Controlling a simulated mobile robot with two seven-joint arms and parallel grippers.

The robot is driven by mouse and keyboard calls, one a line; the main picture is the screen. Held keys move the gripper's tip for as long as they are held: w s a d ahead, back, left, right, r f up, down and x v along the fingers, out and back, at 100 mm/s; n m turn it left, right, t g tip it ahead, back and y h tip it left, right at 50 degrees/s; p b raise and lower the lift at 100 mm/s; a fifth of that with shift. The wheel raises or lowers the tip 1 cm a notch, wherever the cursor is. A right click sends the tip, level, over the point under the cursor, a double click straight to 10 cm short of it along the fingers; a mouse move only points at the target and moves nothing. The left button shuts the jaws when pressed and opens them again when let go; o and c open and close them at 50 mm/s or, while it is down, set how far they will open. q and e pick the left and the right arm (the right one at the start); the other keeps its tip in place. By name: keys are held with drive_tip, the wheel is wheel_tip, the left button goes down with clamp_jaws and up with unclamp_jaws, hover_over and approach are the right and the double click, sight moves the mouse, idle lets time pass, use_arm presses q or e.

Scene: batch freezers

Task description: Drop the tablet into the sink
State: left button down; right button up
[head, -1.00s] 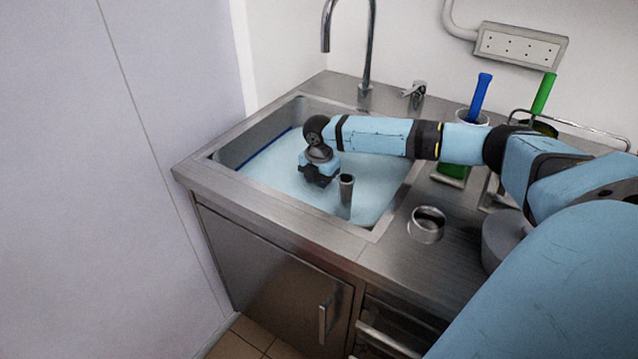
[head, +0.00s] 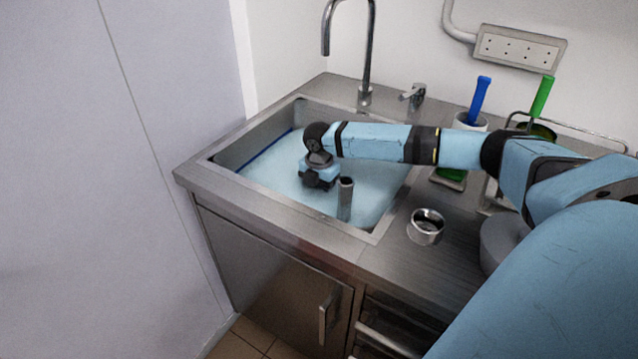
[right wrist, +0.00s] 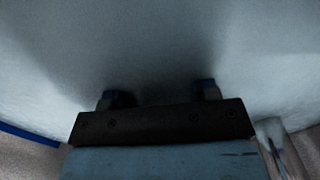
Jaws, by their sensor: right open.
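The sink (head: 262,203) is a steel basin filled with pale bluish water. My right gripper (head: 318,184) reaches down into the basin, close to the water. In the right wrist view its two fingertips (right wrist: 158,97) stand well apart, with nothing visible between them. The tablet is not seen in any view. Whether it lies under the water or behind the gripper I cannot tell. My left gripper is not in view.
An upright steel pipe (head: 345,198) stands in the basin beside my right gripper. A tall faucet (head: 368,60) rises behind the sink. A steel ring-shaped cup (head: 426,227) and containers with blue (head: 479,98) and green (head: 542,95) handled tools stand on the right counter.

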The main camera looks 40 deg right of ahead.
sight(319, 193)
wheel_tip(319, 193, up, 13)
drive_tip(key=p, duration=0.1)
drive_tip(key=shift+p, duration=0.4)
drive_tip(key=shift+r, duration=0.1)
